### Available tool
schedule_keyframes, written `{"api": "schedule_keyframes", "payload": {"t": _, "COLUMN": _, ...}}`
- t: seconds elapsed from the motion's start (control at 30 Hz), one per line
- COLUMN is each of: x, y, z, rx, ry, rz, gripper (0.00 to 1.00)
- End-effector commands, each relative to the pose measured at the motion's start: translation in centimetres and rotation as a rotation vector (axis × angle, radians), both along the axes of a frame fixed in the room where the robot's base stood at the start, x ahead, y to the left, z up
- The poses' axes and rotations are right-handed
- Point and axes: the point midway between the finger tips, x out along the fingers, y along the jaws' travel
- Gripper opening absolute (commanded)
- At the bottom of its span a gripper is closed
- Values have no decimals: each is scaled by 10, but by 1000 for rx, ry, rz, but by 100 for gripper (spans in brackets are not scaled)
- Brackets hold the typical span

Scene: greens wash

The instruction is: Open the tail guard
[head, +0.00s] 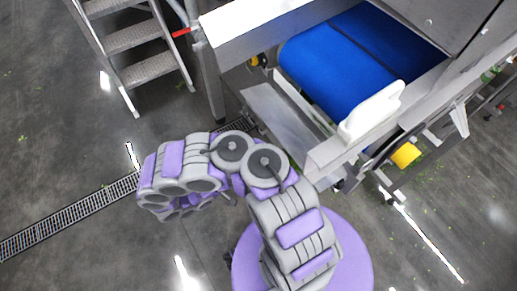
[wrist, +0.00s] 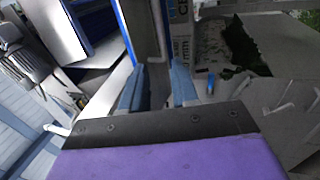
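The conveyor has a blue belt (head: 335,70) inside a grey metal frame, with its rounded end facing me in the head view. A sloped grey metal panel (head: 284,122) lies below that belt end. I cannot tell for sure which part is the tail guard. A white moulded piece (head: 372,112) sits on the frame at the belt's right corner. My gripper (wrist: 157,88) shows two blue-grey fingers standing apart in the wrist view. A dark upright post (wrist: 146,35) shows beyond them, with no clear contact. In the head view I cannot make out my fingers.
Metal steps (head: 130,40) stand at the upper left. A floor drain grate (head: 70,215) runs toward the conveyor. A yellow part (head: 405,155) sits under the frame on the right. The floor at left is mostly clear. A printed box (wrist: 180,12) shows in the wrist view.

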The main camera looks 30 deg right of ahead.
Motion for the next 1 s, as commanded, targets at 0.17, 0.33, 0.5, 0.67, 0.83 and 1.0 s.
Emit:
{"api": "schedule_keyframes", "payload": {"t": 0.17, "x": -1, "y": 24, "z": -8, "rx": 1, "ry": 0, "rz": 1, "gripper": 29}}
{"api": "schedule_keyframes", "payload": {"t": 0.33, "x": -1, "y": 36, "z": -12, "rx": 0, "ry": 0, "rz": 0, "gripper": 29}}
{"api": "schedule_keyframes", "payload": {"t": 0.5, "x": -1, "y": 41, "z": -13, "rx": -1, "ry": 0, "rz": 1, "gripper": 29}}
{"api": "schedule_keyframes", "payload": {"t": 0.67, "x": -1, "y": 41, "z": -13, "rx": -1, "ry": 0, "rz": 0, "gripper": 29}}
{"api": "schedule_keyframes", "payload": {"t": 0.83, "x": -1, "y": 41, "z": -13, "rx": -1, "ry": 0, "rz": -1, "gripper": 29}}
{"api": "schedule_keyframes", "payload": {"t": 1.0, "x": -1, "y": 41, "z": -13, "rx": -1, "ry": 0, "rz": 0, "gripper": 29}}
